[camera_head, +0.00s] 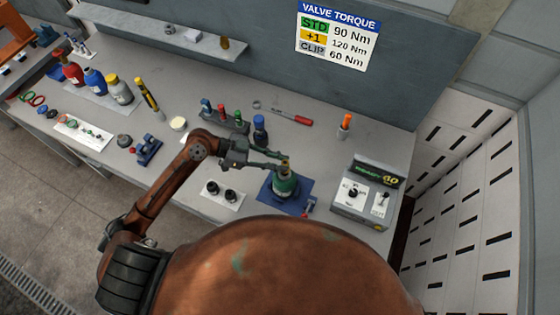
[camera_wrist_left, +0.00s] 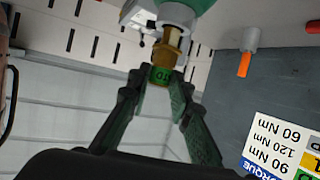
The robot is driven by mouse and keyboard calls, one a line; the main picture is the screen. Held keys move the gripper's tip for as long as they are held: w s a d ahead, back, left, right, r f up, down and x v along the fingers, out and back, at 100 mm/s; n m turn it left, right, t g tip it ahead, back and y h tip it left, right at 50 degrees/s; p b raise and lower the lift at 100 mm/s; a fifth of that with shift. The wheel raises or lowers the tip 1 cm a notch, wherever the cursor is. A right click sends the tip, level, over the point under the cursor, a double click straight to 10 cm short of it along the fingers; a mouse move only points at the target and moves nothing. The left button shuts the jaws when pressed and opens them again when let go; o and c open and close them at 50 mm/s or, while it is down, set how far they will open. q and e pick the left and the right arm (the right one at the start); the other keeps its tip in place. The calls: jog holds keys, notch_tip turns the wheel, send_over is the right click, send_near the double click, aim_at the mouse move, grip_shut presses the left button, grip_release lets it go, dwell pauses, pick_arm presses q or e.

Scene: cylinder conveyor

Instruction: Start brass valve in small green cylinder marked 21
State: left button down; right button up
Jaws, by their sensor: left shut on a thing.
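The small green cylinder (camera_head: 285,188) stands upright on a blue mat (camera_head: 271,200) in the head view; its marking is not readable. My left gripper (camera_head: 282,160) is right above its neck. In the wrist view, the left gripper (camera_wrist_left: 160,82) is shut on the brass valve (camera_wrist_left: 170,48), which has a green band with unclear characters. The valve also shows in the head view (camera_head: 286,161), in line with the cylinder's neck. In the wrist view the valve's far end meets the pale neck below the green cylinder (camera_wrist_left: 196,4); I cannot tell how deep it sits. My right gripper is not in view.
A grey box (camera_head: 360,213) with a lit READY display stands to the right. A white card (camera_head: 209,195) with two black parts lies left of the mat. A rack (camera_head: 222,118) and a blue bottle (camera_head: 260,131) stand behind. A red screwdriver (camera_head: 292,118) lies further back.

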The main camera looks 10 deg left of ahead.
pick_arm(q)
jog(key=shift+f+b, duration=0.45)
jog(key=shift+f, duration=0.2)
jog(key=c, duration=1.7)
grip_release()
notch_tip(320, 180, up, 6)
jog(key=p, duration=0.4)
